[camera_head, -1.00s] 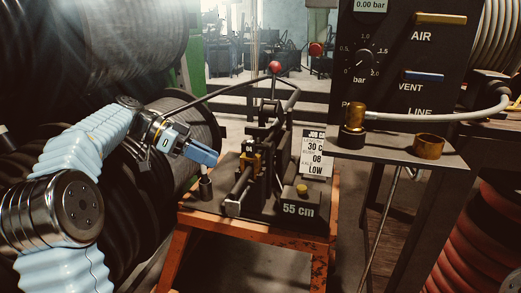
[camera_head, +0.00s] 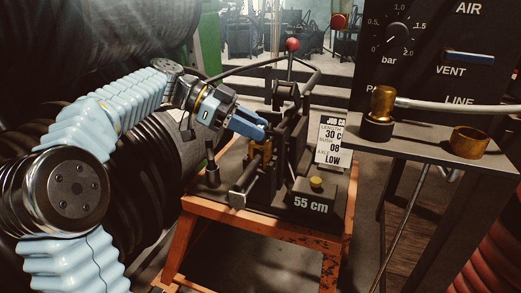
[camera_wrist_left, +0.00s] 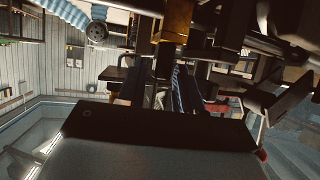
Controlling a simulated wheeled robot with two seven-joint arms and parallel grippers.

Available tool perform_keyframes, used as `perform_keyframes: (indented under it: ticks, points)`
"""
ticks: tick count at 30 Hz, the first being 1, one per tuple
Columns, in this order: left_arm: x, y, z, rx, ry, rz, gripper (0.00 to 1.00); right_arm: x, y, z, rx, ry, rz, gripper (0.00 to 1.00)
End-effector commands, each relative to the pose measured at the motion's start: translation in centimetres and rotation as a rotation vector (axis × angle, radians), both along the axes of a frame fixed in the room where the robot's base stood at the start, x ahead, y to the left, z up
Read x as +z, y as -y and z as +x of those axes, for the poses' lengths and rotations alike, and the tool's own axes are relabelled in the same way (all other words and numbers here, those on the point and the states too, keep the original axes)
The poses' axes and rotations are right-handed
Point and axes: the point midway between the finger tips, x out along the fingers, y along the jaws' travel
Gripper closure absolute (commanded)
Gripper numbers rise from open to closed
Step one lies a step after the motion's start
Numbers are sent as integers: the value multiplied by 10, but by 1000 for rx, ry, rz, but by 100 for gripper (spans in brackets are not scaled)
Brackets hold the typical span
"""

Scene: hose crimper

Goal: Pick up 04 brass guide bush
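A brass part (camera_head: 260,153) sits on the dark hose crimper, at its left side. I cannot read a number on it, so I cannot tell if it is the 04 guide bush. My left gripper (camera_head: 262,128) has blue fingers and is just above the brass part, a little to its upper left. The gap between the fingers is not clear. A brass piece (camera_wrist_left: 178,22) also shows at the top of the left wrist view. My right gripper is not in view.
The crimper stands on an orange stand (camera_head: 280,228) with a "55 cm" block (camera_head: 312,204). A dark peg (camera_head: 212,172) stands at its left. A shelf at right holds a brass fitting (camera_head: 382,102) with a hose, and a brass ring (camera_head: 469,142). A red-knobbed lever (camera_head: 292,45) rises behind.

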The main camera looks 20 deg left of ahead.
Motion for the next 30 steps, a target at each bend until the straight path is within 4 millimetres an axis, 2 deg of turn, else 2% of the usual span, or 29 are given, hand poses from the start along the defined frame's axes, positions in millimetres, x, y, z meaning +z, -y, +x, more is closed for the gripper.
perform_keyframes:
  ticks: [3,6,14,21,30]
  points:
    - [-7,19,6,-5,-2,-1,66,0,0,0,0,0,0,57]
    - [-12,29,8,-3,-1,0,66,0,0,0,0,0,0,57]
    - [-14,32,10,0,-1,0,66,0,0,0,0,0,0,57]
    - [-14,31,10,0,-1,0,100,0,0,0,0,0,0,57]
    - [-13,31,10,0,0,0,100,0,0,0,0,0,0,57]
